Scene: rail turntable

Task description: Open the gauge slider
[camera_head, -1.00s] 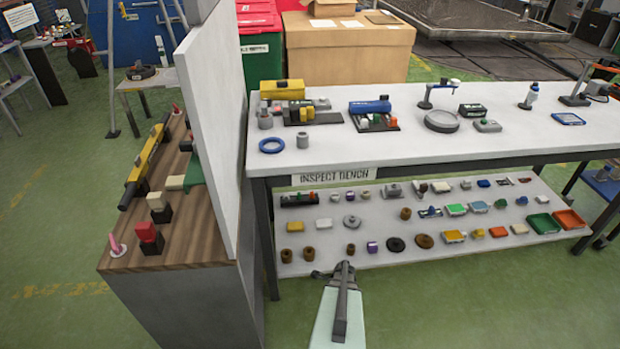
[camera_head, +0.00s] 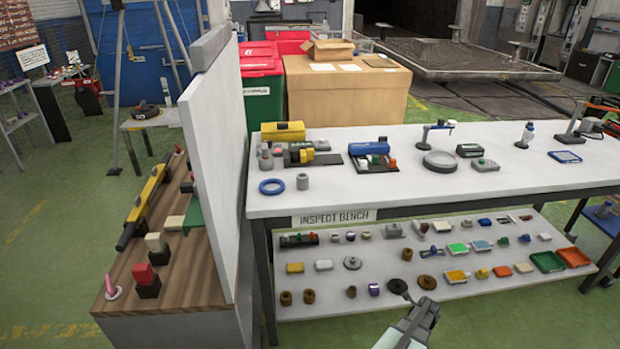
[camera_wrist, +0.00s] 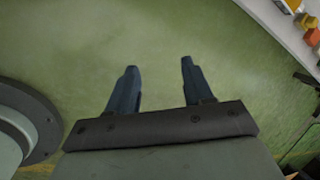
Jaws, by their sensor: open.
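No part is clearly labelled as the gauge slider, so I cannot tell for certain which it is. On the white inspect bench (camera_head: 420,195) in the head view stands a device with a grey and yellow block on a dark base (camera_head: 328,159). To its right is a blue-topped device (camera_head: 368,150) with small white, green and red parts at its front. My gripper (camera_wrist: 159,66) shows in the wrist view with two dark blue fingers apart and nothing between them, over green floor. In the head view my arm's end is low, in front of the lower shelf, away from these devices.
A yellow case (camera_head: 283,131), a blue ring (camera_head: 271,187) and a round grey plate (camera_head: 440,161) are on the bench. The lower shelf (camera_head: 400,300) holds many small parts. A white upright panel (camera_head: 213,165) separates a wooden counter (camera_head: 182,255) at left. The bench's front-right top is clear.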

